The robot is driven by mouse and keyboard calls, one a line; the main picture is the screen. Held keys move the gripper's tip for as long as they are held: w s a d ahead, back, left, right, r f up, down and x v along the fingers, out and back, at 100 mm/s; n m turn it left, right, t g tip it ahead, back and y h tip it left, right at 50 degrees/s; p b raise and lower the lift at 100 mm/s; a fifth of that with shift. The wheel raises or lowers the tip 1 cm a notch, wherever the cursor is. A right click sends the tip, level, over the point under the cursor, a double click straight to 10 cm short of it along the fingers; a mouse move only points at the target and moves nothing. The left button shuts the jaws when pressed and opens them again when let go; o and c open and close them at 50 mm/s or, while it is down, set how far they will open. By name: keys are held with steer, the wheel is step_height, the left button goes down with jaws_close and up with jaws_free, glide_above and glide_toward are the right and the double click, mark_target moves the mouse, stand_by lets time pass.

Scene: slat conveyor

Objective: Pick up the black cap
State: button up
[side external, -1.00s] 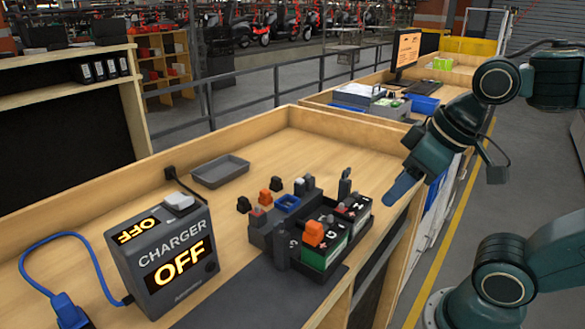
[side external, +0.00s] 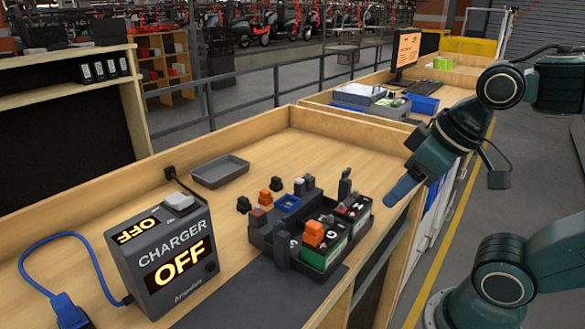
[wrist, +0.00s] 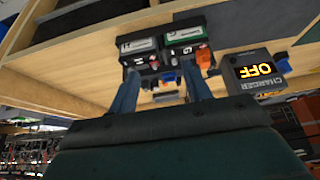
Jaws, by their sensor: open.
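Which small dark part in the wrist view is the cap, I cannot tell. My gripper (side external: 390,203) hangs at the right, beyond the bench's right edge and well apart from the cap. In the wrist view its two blue fingers (wrist: 160,68) are spread with nothing held between them.
A dark battery tray (side external: 265,238) holds batteries and several small parts. A charger reading OFF (side external: 180,260) stands at the left with a blue cable. An empty grey tray (side external: 220,171) lies behind. Bare bench lies around the grey tray.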

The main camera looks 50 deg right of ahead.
stand_by(0.4)
steer(key=w+a+r+n+g+y, duration=0.15)
steer(key=w+r+n, duration=0.25)
steer(key=w, duration=0.6)
steer(key=w+a+r+n+g+y, duration=0.1)
steer(key=w+a+r+n+y, duration=0.2)
steer(key=w, duration=0.7)
steer(key=w+d+f+n+g, duration=0.1)
steer(key=w+d+f+n, duration=0.1)
steer(key=w, duration=0.3)
steer(key=w+d+f+n+g, duration=0.1)
steer(key=w+d+f+n, duration=0.1)
steer(key=w+f+n, duration=0.3)
steer(key=w+d+f+n+g, duration=0.1)
steer(key=w+d+f+n, duration=0.2)
steer(key=w, duration=0.2)
steer(key=shift+w+f, duration=0.1)
steer(key=shift+f, duration=0.05)
